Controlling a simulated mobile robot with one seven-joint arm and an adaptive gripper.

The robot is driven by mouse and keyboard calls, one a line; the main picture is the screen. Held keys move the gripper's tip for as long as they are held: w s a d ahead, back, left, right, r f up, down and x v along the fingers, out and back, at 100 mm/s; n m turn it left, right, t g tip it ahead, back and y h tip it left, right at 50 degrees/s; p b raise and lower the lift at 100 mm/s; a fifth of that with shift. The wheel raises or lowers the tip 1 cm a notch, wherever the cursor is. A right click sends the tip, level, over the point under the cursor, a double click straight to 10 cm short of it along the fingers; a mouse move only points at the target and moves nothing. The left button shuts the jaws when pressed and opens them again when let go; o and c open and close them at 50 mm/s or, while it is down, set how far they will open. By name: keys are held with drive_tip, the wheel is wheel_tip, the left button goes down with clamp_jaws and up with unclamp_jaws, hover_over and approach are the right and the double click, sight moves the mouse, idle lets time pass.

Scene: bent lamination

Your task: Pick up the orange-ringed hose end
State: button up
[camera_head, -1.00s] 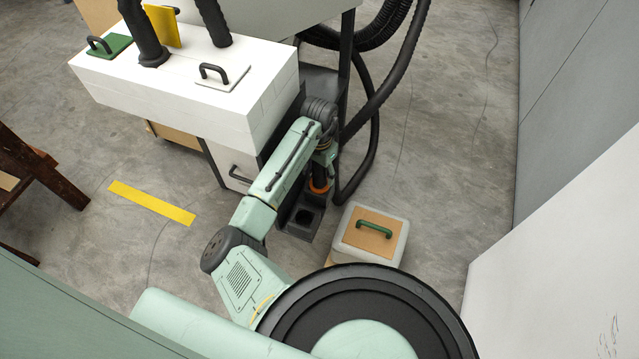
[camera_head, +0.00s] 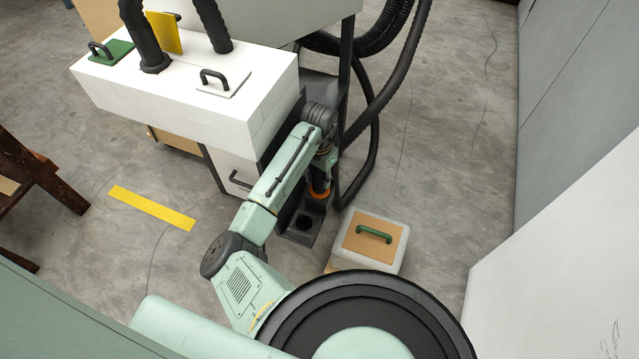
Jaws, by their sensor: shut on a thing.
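The hose end's orange ring (camera_head: 319,194) shows low beside the white cabinet, just above a dark block with a round opening (camera_head: 303,223). My gripper (camera_head: 321,178) points down over the orange ring and is shut on the hose end. My wrist and forearm hide most of the grip and the upper part of the hose end. I cannot tell whether the hose end touches the dark block.
A white cabinet (camera_head: 190,95) stands left of my arm, with handled lids and black hoses on top. Thick black hoses (camera_head: 385,95) hang behind my gripper. A box with a green handle (camera_head: 371,250) stands at right. Open floor (camera_head: 450,120) lies beyond it.

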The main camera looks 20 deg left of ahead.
wheel_tip(320, 180, up, 7)
drive_tip(key=p, duration=0.7)
drive_tip(key=shift+r, duration=0.2)
drive_tip(key=d, duration=0.6)
drive_tip(key=d+p, duration=0.1)
drive_tip(key=d, duration=1.1)
drive_tip(key=shift+s+f+p, duration=0.2)
drive_tip(key=shift+s+p, duration=0.1)
